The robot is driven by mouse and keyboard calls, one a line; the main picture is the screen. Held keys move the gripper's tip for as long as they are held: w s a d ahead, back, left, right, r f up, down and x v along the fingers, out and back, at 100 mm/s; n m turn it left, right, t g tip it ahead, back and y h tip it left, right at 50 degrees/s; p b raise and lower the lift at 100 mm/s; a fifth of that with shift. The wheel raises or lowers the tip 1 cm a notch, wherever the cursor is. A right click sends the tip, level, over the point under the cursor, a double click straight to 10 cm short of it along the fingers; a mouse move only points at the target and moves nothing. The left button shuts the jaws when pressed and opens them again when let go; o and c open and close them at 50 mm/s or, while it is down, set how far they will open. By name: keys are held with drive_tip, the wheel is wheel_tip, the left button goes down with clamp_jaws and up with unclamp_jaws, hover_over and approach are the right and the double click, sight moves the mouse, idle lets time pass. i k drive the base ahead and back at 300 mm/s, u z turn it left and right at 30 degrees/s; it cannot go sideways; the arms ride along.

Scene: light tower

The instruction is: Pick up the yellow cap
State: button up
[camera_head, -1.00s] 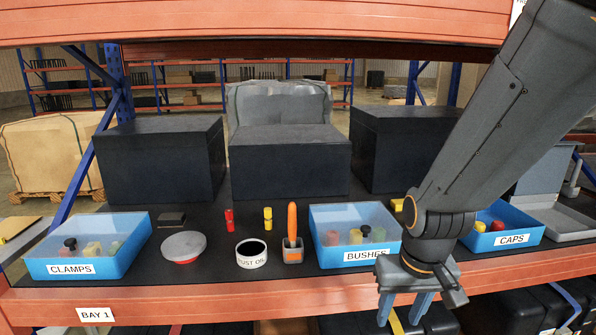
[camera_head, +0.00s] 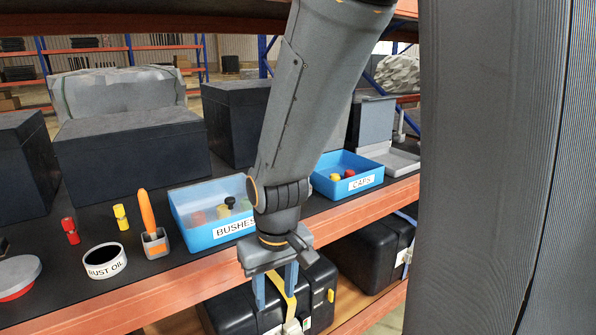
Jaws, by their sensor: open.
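A blue bin labelled CAPS (camera_head: 362,183) stands on the shelf to the right of my arm. A small yellow cap (camera_head: 334,178) lies inside it at the left, beside a red cap (camera_head: 349,174). My gripper (camera_head: 275,292) points down in front of the shelf's orange edge, below and left of the CAPS bin. Its two blue-grey fingers are apart, with nothing held between them. My arm covers the shelf area just left of the CAPS bin.
A blue BUSHES bin (camera_head: 208,240), an orange-handled brush in a holder (camera_head: 155,244) and a RUST OIL tin (camera_head: 105,262) stand left of my arm. Black cases (camera_head: 375,255) lie below the orange shelf beam (camera_head: 180,287).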

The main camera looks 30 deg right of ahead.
sight(334, 177)
drive_tip(key=z, duration=0.5)
drive_tip(key=k, duration=1.25)
drive_tip(key=z, duration=1.5)
drive_tip(key=i, duration=1.6)
drive_tip(key=u, duration=0.7)
drive_tip(key=i, duration=0.65)
drive_tip(key=u, duration=0.75)
